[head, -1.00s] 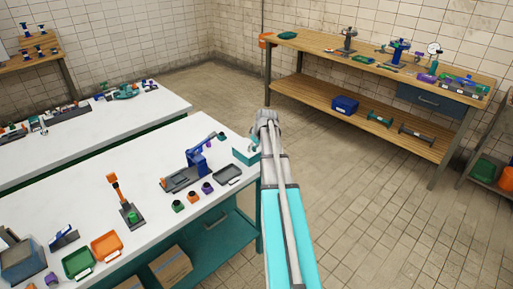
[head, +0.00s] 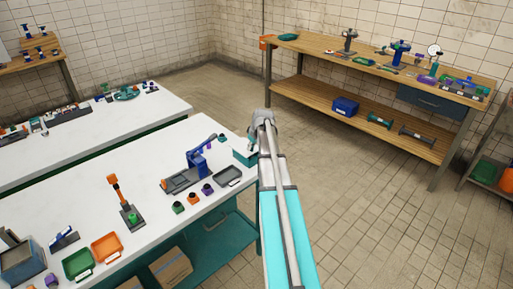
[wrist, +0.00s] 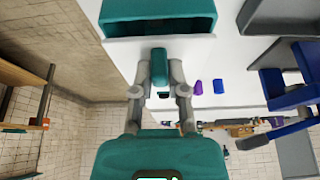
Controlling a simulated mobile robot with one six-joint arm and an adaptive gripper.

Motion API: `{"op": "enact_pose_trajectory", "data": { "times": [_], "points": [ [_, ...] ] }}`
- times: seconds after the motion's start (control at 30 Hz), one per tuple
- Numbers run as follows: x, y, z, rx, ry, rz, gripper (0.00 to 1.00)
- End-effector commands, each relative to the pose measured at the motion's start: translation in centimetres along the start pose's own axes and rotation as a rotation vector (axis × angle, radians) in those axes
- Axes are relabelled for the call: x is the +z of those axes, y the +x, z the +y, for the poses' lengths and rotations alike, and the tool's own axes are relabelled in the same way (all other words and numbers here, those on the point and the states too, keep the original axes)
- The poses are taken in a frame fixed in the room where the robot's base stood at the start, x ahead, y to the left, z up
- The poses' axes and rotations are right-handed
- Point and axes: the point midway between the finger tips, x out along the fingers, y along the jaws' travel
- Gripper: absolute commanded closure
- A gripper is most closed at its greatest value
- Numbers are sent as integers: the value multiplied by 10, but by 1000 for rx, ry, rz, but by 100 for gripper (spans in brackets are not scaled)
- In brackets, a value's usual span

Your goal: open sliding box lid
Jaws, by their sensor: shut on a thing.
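A teal box (head: 245,157) sits at the right end of the near white table in the head view. In the wrist view the box (wrist: 158,20) is at the top, and part of its dark hollow inside shows. My gripper (wrist: 160,76) is below the box there, its two grey fingers shut on a small teal handle (wrist: 159,66). A pale strip shows between the handle and the box, so I cannot tell how the two join. The lid's panel cannot be made out.
A dark tray (head: 228,175) and a blue clamp-like device (head: 198,158) stand left of the box, with small coloured blocks in front. A wooden bench (head: 375,60) stands across the room.

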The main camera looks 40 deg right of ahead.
Motion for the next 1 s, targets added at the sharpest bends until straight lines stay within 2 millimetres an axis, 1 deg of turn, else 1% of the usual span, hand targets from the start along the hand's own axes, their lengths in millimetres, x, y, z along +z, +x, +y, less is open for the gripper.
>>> {"op": "enact_pose_trajectory", "data": {
  "times": [0.03,0.1,0.2,0.3,0.43,0.7,0.73,0.87,0.9,0.93,1.0],
  "points": [
    [-13,6,2,0,-2,0,100],
    [-29,12,2,-1,-3,-1,100],
    [-51,21,3,-1,-2,-1,100],
    [-67,28,2,-1,-2,0,100],
    [-76,32,1,0,0,0,100],
    [-76,32,0,0,1,0,100],
    [-76,32,0,0,1,0,79],
    [-75,32,0,0,1,0,55],
    [-75,32,0,0,1,0,47],
    [-75,32,0,0,1,0,46],
    [-75,32,0,0,1,0,46]
  ]
}}
